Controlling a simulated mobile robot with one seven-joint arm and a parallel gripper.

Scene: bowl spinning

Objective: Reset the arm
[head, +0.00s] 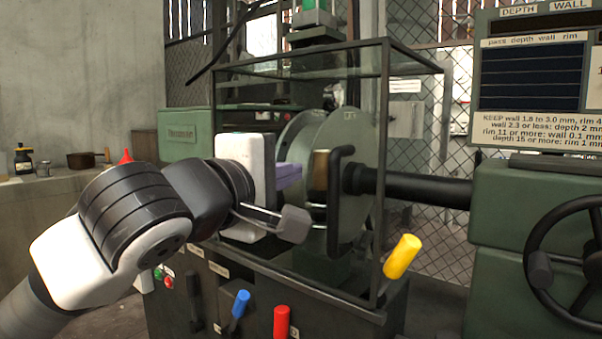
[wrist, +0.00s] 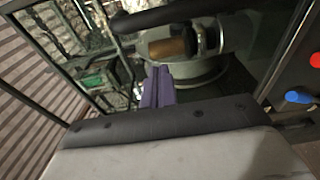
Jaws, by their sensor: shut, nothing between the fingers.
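My arm reaches in from the lower left in the head view. My gripper (head: 299,171) has purple fingers and a white body, and it is at the front of the lathe's glass guard. In the wrist view the purple fingers (wrist: 158,74) are together and hold nothing. Beyond them are the round metal disc (head: 358,150) and a brass-coloured cylinder (head: 320,170) by a black bar handle (head: 334,200). The cylinder also shows in the wrist view (wrist: 168,47). My gripper's body hides part of the machine behind it.
The guard's dark frame (head: 383,180) stands close around my gripper. Yellow (head: 403,256), blue (head: 240,303) and red (head: 281,322) lever handles stand at the machine's front. A handwheel (head: 570,265) is at the right. A pan (head: 82,160) sits on the left bench.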

